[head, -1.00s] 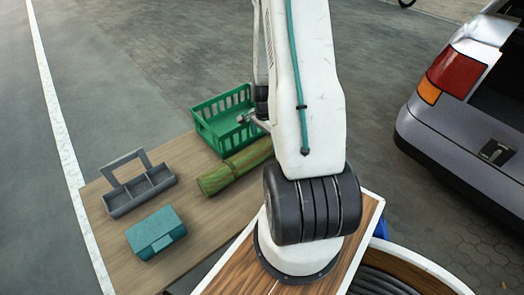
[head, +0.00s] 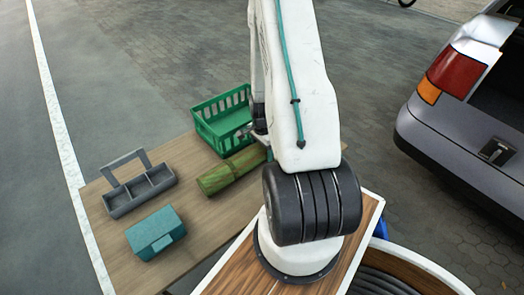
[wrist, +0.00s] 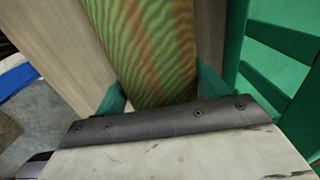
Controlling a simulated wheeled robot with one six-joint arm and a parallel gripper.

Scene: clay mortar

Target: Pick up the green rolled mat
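The green rolled mat (head: 222,176) lies on the wooden table, partly hidden behind my arm in the head view. In the wrist view the mat (wrist: 150,50) runs between my gripper's two green fingers (wrist: 160,92). One finger is on each side of it, with a small gap at the left finger; whether the right one touches cannot be told. My gripper is open around the mat, low over it. In the head view my gripper is mostly hidden behind my arm.
A green crate (head: 206,133) stands right behind the mat; its wall (wrist: 270,75) is close at the right in the wrist view. A grey caddy (head: 122,203) and a teal box (head: 152,248) stand on the table (head: 200,225). A car (head: 450,140) is at the right.

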